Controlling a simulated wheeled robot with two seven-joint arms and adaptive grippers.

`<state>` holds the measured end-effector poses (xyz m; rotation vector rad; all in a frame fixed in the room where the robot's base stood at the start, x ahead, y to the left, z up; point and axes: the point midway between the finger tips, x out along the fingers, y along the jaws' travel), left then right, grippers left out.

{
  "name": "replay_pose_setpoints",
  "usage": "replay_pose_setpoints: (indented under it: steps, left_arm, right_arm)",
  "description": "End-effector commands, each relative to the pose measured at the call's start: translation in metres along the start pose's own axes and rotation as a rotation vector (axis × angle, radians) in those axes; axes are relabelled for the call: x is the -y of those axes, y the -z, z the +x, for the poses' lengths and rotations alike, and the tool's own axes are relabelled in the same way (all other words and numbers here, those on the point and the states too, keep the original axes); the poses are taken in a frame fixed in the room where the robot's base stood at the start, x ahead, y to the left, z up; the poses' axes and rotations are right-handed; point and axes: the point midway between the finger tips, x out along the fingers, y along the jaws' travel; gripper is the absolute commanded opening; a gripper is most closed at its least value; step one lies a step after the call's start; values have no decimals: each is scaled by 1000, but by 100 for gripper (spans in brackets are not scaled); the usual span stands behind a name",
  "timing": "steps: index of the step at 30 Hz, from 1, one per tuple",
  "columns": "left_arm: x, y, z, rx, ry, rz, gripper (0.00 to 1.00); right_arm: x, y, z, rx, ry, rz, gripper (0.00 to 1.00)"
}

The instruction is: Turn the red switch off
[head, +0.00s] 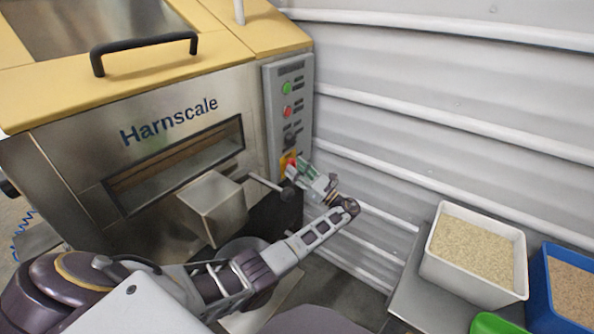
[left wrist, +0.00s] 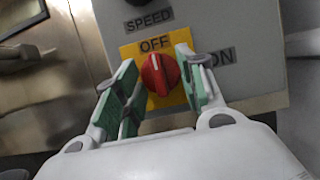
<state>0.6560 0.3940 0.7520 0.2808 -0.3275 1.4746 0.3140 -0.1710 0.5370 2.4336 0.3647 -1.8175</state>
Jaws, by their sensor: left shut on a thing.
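The red switch (left wrist: 160,75) is a round knob on a yellow plate (left wrist: 130,50) low on the grey control panel (head: 275,115). OFF is printed above it and ON to its right. The white line on the knob points up, toward OFF. My left gripper (head: 299,169) reaches the panel's lower end, and its green-padded fingers are shut on the knob, one on each side, in the left wrist view. In the head view the gripper hides most of the switch. My right gripper is not in view.
The panel stands on the Harnscale machine (head: 170,120), beside a ribbed wall (head: 450,100). A metal box (head: 212,208) juts from the machine's front near my left arm. A white bin of grain (head: 430,265), a blue bin (head: 540,290) and a green bin (head: 490,324) are at right.

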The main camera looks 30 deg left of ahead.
Motion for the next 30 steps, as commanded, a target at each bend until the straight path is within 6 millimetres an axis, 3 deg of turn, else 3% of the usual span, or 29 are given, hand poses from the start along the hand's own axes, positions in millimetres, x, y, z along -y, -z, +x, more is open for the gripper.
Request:
replay_pose_setpoints:
  steps: [2, 3, 7, 20, 30]
  left_arm:
    - [0, 0, -1, -1, 1, 0, 16]
    - [0, 0, -1, -1, 1, 0, 44]
    - [0, 0, 0, -1, 0, 0, 61]
    - [0, 0, -2, 0, 0, 0, 62]
    - [1, 0, -32, -1, 2, 0, 62]
  right_arm:
    - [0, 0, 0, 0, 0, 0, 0]
    - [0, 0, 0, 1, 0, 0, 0]
    - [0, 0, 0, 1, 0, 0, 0]
    - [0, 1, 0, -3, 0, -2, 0]
    - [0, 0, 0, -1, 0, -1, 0]
